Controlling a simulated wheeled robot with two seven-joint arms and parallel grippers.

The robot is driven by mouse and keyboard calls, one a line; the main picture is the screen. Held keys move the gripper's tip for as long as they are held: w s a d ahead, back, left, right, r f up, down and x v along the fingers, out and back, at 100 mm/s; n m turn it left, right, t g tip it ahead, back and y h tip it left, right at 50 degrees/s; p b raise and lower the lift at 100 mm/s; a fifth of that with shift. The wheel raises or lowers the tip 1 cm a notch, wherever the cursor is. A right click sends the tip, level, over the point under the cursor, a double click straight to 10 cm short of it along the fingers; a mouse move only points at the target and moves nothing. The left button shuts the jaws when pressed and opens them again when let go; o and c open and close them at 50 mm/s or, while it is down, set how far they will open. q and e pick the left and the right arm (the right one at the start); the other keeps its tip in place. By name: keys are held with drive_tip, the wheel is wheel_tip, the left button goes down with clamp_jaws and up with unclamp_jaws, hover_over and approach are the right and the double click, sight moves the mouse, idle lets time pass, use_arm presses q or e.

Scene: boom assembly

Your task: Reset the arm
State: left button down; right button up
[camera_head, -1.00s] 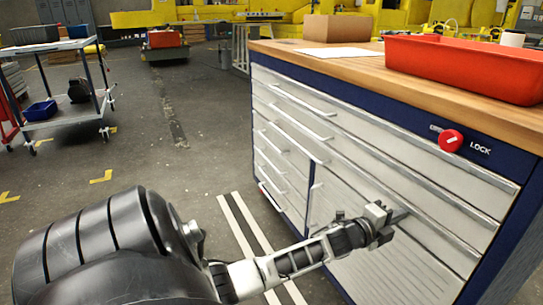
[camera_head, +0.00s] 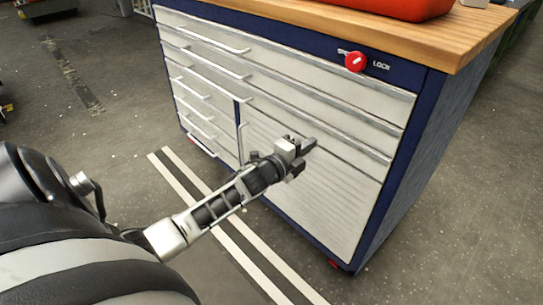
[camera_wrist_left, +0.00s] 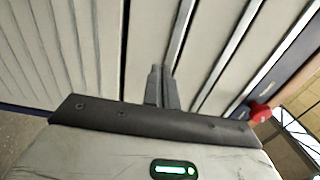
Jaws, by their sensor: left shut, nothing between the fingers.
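My left arm comes in from the left in the head view. Its gripper (camera_head: 302,150) is shut and empty, in front of the grey drawer fronts of a blue tool cabinet (camera_head: 412,140). In the left wrist view the gripper's fingers (camera_wrist_left: 160,86) are together, with the drawer fronts (camera_wrist_left: 215,40) behind them. I cannot tell whether the fingertips touch the cabinet. My right gripper is not in view.
The cabinet has a wooden top (camera_head: 455,35) with a red bin (camera_head: 390,6) on it. A red lock knob (camera_head: 355,62) is on its upper front. Dark floor with white stripes (camera_head: 235,225) lies before it. Open floor is at left and right.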

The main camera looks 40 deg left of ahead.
use_arm(q)
drive_tip(key=s+p, duration=0.1)
drive_tip(key=s, duration=0.8)
drive_tip(key=shift+a, duration=0.4)
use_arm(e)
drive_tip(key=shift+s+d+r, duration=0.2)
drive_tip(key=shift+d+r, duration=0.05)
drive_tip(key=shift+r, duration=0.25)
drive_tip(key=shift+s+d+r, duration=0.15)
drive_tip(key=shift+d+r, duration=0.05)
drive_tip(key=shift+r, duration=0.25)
use_arm(q)
drive_tip(key=shift+s, duration=0.1)
drive_tip(key=s+d+r+n+g+h+p, duration=0.2)
drive_tip(key=s+d+n+g+p, duration=0.5)
drive_tip(key=s+d+n, duration=0.9)
drive_tip(key=s+d+r+p, duration=0.1)
drive_tip(key=d+p, duration=0.2)
drive_tip(key=d, duration=0.2)
drive_tip(key=shift+n+p, duration=0.35)
drive_tip(key=shift+n, duration=0.05)
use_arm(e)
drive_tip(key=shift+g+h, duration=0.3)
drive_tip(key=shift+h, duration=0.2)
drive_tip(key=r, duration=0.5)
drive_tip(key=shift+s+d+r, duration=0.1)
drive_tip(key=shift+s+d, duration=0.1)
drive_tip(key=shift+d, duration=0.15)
use_arm(q)
drive_tip(key=shift+r, duration=0.1)
